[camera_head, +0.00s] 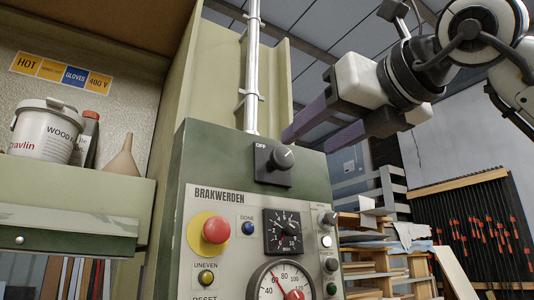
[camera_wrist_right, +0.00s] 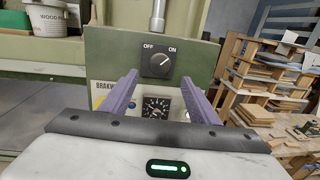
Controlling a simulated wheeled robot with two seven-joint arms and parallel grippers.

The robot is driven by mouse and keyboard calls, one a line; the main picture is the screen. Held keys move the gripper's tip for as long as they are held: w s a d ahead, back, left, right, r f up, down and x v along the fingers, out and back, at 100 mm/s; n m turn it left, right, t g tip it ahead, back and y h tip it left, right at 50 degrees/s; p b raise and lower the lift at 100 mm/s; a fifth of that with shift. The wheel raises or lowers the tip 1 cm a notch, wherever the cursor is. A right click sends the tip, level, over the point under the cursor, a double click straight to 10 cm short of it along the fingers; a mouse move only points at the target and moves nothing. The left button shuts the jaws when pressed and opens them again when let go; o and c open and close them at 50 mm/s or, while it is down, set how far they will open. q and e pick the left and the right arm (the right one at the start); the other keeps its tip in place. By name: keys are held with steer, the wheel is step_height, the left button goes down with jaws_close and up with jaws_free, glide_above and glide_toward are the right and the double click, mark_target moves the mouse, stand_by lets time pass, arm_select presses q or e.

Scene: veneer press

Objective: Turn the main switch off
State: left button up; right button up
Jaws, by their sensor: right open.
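The main switch (camera_head: 283,158) is a black rotary knob on a square black plate at the top of the green and grey control panel. In the right wrist view the main switch (camera_wrist_right: 158,63) sits between the OFF and ON labels, its white pointer line slanting up and right toward ON. My right gripper (camera_head: 308,138) is open and empty, its purple fingers beside the knob at its upper right in the head view. In the wrist view the fingers (camera_wrist_right: 160,78) are spread left and right below the knob, with no visible contact. My left gripper is not in view.
Below the switch are a red emergency button (camera_head: 216,230), a black dial (camera_head: 284,232), small buttons and a gauge (camera_head: 281,285). A vertical pipe (camera_head: 252,75) rises behind the panel. A shelf (camera_head: 75,195) at left holds a glue bucket (camera_head: 45,132). Wood racks stand at right.

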mark_target(284, 159)
steer(key=p+x, duration=0.2)
steer(key=x, duration=0.5)
steer(key=shift+w+a, duration=0.15)
steer(key=shift+a, duration=0.1)
steer(key=shift+w+a+p, duration=0.3)
steer(key=shift+w+p, duration=0.1)
steer(key=shift+w, duration=0.1)
steer(key=c, duration=1)
steer(key=shift+c, duration=0.2)
